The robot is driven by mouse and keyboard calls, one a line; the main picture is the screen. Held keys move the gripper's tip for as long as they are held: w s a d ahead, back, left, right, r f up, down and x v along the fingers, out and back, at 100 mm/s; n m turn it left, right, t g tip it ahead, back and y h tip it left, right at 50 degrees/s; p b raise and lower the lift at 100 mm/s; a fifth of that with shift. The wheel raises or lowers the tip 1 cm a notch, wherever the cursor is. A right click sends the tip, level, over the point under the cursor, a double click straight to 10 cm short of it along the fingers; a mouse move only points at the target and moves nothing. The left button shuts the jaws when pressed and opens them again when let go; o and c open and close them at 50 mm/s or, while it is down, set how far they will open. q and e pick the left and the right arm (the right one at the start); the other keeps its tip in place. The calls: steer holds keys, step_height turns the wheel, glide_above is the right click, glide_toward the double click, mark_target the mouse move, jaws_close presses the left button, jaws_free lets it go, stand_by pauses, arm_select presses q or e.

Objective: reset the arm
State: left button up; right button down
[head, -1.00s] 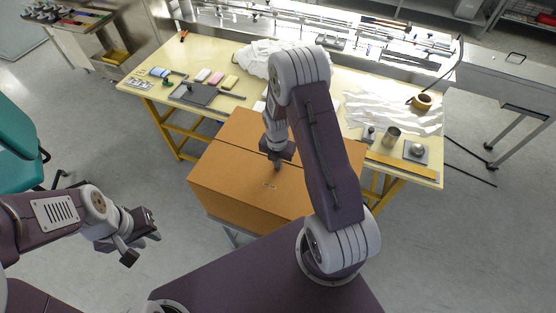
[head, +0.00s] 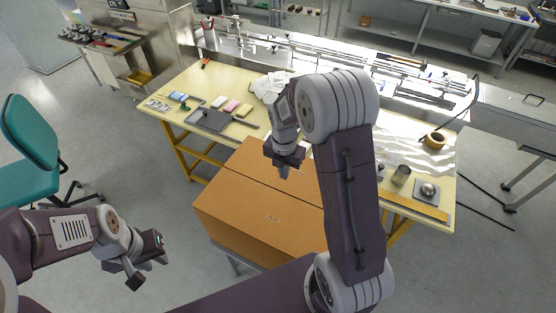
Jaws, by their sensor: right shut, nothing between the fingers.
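My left gripper (head: 148,264) is at the lower left, over the floor, with its two fingers apart and nothing visible between them. My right arm rises through the middle of the head view and bends down to my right gripper (head: 284,172). The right gripper is shut and empty, and points down above the back part of the closed brown cardboard box (head: 240,221). The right arm hides the box's right part and some of the table behind.
A teal chair (head: 28,150) stands at left. The floor between chair and box is clear.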

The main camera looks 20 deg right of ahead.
steer(key=m+t+b, duration=0.1)
steer(key=m+b, duration=1.2)
steer(key=b, duration=0.1)
glide_above(286, 237)
steer(key=w, duration=0.2)
step_height(286, 237, down, 10)
steer(key=shift+s+d, duration=0.1)
steer(key=shift+d, duration=0.05)
steer(key=s+m, duration=0.1)
steer(key=m, duration=0.4)
steer(key=s+f+m, duration=0.1)
steer(key=m, duration=0.1)
steer(key=shift+s+y+p, duration=0.3)
steer(key=shift+s, duration=0.05)
steer(key=m, duration=0.3)
steer(key=shift+s+f, duration=0.1)
steer(key=m, duration=0.3)
steer(key=shift+w, duration=0.2)
